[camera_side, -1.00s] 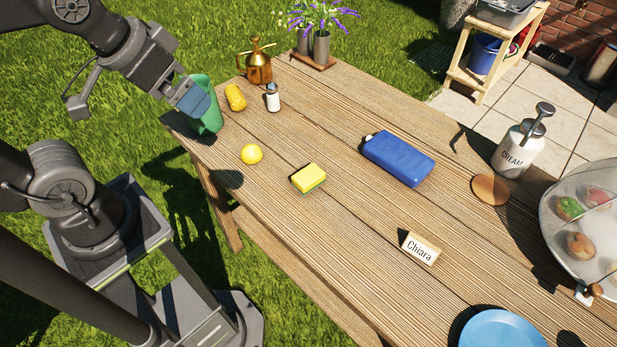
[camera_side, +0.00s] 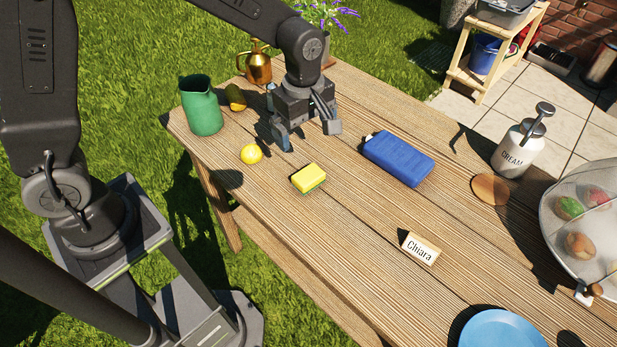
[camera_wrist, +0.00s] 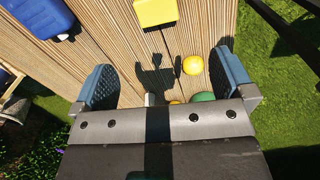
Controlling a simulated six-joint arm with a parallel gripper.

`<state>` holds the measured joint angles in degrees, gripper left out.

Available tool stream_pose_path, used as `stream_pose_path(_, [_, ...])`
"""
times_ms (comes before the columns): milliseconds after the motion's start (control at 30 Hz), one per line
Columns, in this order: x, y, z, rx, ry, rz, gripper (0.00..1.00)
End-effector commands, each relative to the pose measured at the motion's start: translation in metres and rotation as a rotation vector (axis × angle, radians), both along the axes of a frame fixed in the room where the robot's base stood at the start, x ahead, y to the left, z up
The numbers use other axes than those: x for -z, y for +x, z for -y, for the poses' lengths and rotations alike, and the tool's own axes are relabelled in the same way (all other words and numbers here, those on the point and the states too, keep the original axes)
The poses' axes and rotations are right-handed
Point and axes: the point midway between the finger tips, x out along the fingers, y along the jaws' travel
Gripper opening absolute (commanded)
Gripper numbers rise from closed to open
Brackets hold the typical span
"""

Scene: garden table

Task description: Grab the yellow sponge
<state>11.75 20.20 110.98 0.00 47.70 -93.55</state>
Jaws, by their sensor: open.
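The yellow sponge (camera_side: 308,176), with a green underside, lies on the wooden table (camera_side: 360,235) near its left edge, next to a lemon (camera_side: 251,154). In the wrist view the sponge (camera_wrist: 155,12) is at the top edge, partly cut off, beyond the fingertips. My gripper (camera_side: 307,136) is above the table, behind the sponge and to the right of the lemon.
A green pitcher (camera_side: 203,108), a dark yellow item (camera_side: 235,97) and a brass sprayer (camera_side: 258,65) stand at the far left. A blue bottle (camera_side: 398,158) lies right of the sponge. A Chiara name block (camera_side: 420,248) is nearer. Table between them is clear.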

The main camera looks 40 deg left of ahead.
Motion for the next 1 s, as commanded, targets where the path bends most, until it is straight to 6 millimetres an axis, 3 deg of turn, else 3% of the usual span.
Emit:
stream_pose_path(233, [0.029,0.004,0.005,-0.068,0.004,-0.024,1.00])
stream_pose_path(500, [0.080,0.004,0.004,-0.066,0.004,-0.024,1.00])
stream_pose_path(833, [0.108,0.005,0.003,-0.065,0.004,-0.022,1.00])
stream_pose_path(1000, [0.133,0.008,0.001,-0.065,0.004,-0.024,1.00])
